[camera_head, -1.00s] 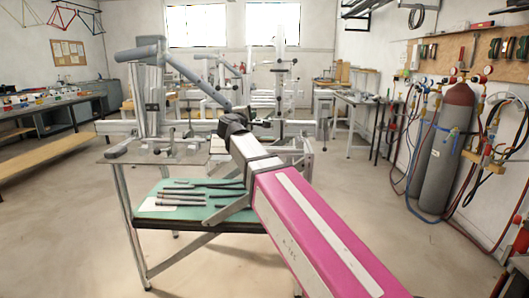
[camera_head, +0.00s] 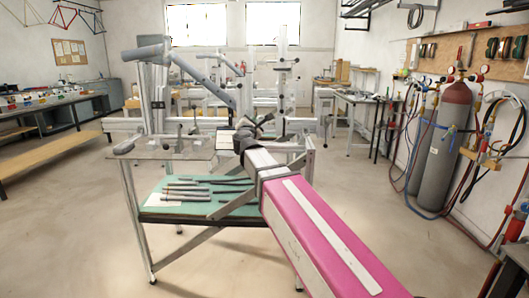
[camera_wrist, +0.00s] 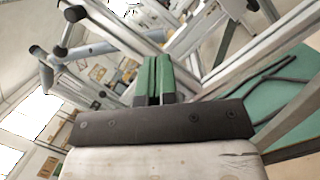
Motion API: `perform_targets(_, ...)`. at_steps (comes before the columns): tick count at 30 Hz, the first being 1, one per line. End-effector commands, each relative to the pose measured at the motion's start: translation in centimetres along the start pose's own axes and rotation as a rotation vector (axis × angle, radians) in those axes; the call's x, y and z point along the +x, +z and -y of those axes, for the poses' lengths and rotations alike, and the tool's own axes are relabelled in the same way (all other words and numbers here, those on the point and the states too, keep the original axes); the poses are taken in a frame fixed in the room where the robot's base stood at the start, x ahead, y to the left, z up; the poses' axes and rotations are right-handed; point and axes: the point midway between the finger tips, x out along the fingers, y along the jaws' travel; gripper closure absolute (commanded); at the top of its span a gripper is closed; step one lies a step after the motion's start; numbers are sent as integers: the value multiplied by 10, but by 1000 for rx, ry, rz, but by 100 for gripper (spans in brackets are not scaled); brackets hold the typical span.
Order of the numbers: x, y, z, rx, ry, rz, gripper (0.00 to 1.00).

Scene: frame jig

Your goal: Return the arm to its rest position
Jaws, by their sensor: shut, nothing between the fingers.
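My arm reaches from the lower right of the head view up to the middle, with a pink link and a grey wrist. My gripper (camera_head: 246,124) is small and partly hidden by the wrist there, in front of the frame jig (camera_head: 152,100). In the wrist view, the two green fingers of my gripper (camera_wrist: 154,64) are together, with nothing held between them. Grey jig tubes (camera_wrist: 85,50) lie beyond and to the left of the fingers.
A small table with a green lower shelf (camera_head: 165,212) stands beside my arm, with several dark and grey rods on it. Gas cylinders (camera_head: 447,150) stand at the right wall. Open floor lies left and right.

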Motion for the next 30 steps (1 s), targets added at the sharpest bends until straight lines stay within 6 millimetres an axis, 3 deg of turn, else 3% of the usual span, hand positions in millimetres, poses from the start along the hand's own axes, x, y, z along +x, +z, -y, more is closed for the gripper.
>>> perform_targets(5,-2,-27,32,-445,144,-85,100)
perform_targets(11,-21,-81,93,-1126,400,-228,100)
perform_targets(17,-60,-135,181,-1756,739,-400,100)
perform_targets(21,-101,-163,255,-2123,1063,-535,100)
perform_targets(28,-185,-176,378,-2459,1766,-747,100)
perform_targets(29,-197,-175,392,2390,-1812,745,100)
perform_targets(30,-212,-173,411,2254,-1835,727,100)
